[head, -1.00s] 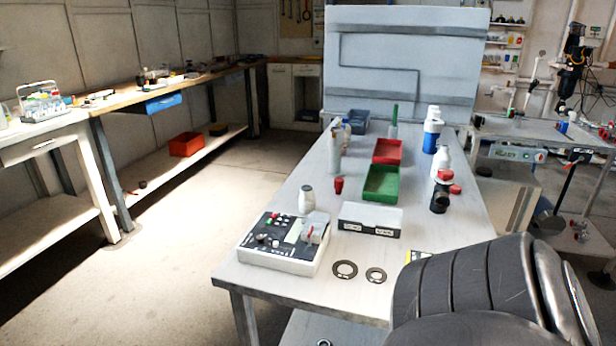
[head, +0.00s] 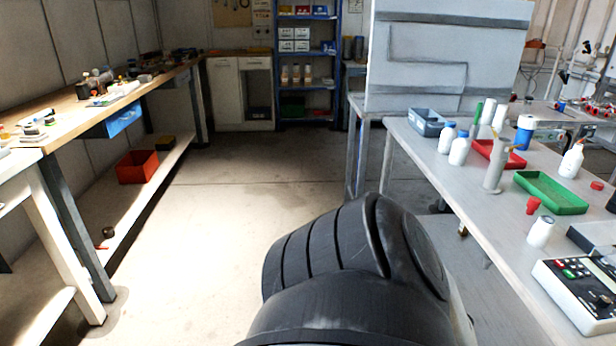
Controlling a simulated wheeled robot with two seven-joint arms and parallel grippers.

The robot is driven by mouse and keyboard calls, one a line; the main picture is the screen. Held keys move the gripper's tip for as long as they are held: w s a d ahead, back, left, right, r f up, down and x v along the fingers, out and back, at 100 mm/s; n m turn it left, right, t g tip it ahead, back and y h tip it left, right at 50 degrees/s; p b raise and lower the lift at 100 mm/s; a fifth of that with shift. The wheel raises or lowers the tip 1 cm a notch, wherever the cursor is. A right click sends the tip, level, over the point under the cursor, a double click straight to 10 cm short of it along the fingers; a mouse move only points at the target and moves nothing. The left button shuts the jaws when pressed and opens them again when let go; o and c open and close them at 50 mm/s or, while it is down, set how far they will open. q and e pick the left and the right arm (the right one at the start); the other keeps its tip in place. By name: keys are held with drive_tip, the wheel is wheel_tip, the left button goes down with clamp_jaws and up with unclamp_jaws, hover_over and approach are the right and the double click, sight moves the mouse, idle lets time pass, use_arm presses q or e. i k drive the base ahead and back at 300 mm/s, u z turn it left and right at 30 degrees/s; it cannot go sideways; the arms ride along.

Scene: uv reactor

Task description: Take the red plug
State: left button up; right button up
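A small red plug-like piece (head: 533,205) stands on the long light table at the right, between the green tray and a small white bottle. Another small red piece (head: 597,186) lies farther right near the table's far side. I cannot tell for certain which of them is the red plug. Neither of my grippers is in view. A dark ribbed arm part of mine fills the lower middle, in front of the table's left side, and touches none of the red pieces.
The long table (head: 470,196) holds a green tray (head: 550,192), a red tray (head: 484,150), several bottles and a control box (head: 578,292). A workbench (head: 60,112) runs along the left, with a red bin (head: 138,167) on its lower shelf. The floor (head: 220,240) between is clear.

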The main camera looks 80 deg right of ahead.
sight(533, 203)
drive_tip(key=i, duration=0.35)
drive_tip(key=z, duration=2.7)
drive_tip(key=i, duration=0.9)
drive_tip(key=z, duration=1.05)
